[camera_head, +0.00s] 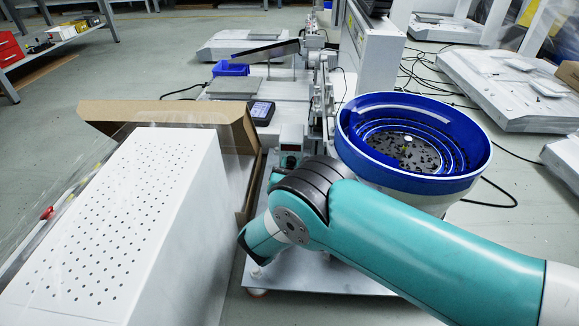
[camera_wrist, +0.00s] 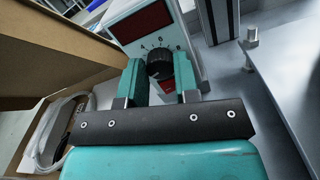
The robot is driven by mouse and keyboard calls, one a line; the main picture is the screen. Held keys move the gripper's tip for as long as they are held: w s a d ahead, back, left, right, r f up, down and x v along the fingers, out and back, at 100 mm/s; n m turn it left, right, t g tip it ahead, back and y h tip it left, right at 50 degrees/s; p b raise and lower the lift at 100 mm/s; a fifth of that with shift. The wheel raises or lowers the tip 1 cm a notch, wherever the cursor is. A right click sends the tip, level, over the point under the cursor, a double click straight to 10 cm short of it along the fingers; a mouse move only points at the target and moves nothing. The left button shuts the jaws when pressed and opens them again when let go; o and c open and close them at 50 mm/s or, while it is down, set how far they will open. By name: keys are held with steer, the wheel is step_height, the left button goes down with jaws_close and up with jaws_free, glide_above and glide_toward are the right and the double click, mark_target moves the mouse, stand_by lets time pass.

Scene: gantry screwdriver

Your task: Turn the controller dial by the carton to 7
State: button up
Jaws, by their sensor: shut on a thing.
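The controller (camera_wrist: 178,22) shows in the wrist view as a pale box with a dark red display at its top. The number the dial points to cannot be read. In the head view the controller (camera_head: 291,142) shows partly behind my arm, to the right of the open cardboard carton (camera_head: 160,111).
A large white perforated box (camera_head: 125,215) stands in front of the carton. A blue-rimmed bowl feeder (camera_head: 412,140) stands close to the right of the controller. A metal post (camera_wrist: 251,50) stands at right.

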steer(key=m+p, duration=0.1)
steer(key=m, duration=0.2)
steer(key=shift+s+f+m+p, duration=0.1)
steer(key=shift+m+p, duration=0.65)
steer(key=shift+m, duration=1.35)
steer(key=o, duration=0.9)
steer(key=shift+o, duration=0.2)
